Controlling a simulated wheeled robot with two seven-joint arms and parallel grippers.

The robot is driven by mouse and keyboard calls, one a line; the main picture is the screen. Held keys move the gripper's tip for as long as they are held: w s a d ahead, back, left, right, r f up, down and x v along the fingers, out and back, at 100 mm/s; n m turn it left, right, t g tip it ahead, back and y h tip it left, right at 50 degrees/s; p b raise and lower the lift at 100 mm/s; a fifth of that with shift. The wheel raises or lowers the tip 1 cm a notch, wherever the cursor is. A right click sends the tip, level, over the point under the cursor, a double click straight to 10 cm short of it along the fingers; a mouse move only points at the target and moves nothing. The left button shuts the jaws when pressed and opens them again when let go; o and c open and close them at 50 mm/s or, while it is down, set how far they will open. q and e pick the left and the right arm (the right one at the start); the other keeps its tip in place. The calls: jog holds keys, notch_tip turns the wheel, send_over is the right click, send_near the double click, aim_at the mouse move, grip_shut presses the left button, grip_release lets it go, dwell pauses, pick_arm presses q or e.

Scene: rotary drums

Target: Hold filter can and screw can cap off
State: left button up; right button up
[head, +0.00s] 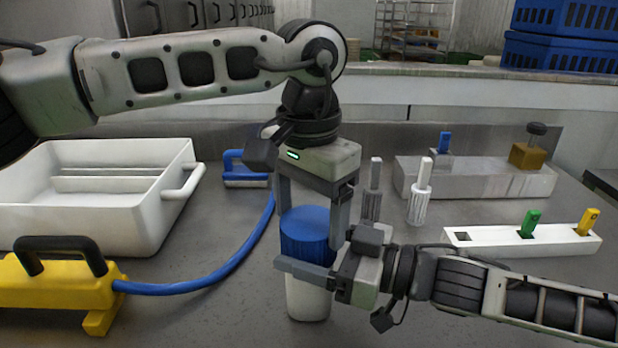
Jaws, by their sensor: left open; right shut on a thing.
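The filter can is a white can (308,298) standing upright on the grey table near the middle of the head view. Its blue ribbed cap (305,228) sits on top of it. My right gripper (307,266) comes in from the right and is shut around the can's white body just below the cap, hiding part of it. My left gripper (308,215) points down from above, with one finger on each side of the blue cap. It is open, and I cannot tell whether its fingers touch the cap.
A white tray (185,185) stands at the left. A yellow tool (50,285) with a blue hose (215,280) lies at the front left. A white-grey knob (420,195), a white rack (490,242) with green and yellow pegs, and a grey block (475,182) stand right.

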pick_arm(q)
jog(key=shift+f, duration=0.75)
jog(key=c, duration=0.7)
jog(key=n, duration=0.4)
jog(key=shift+a, duration=0.1)
jog(key=o, duration=1.1)
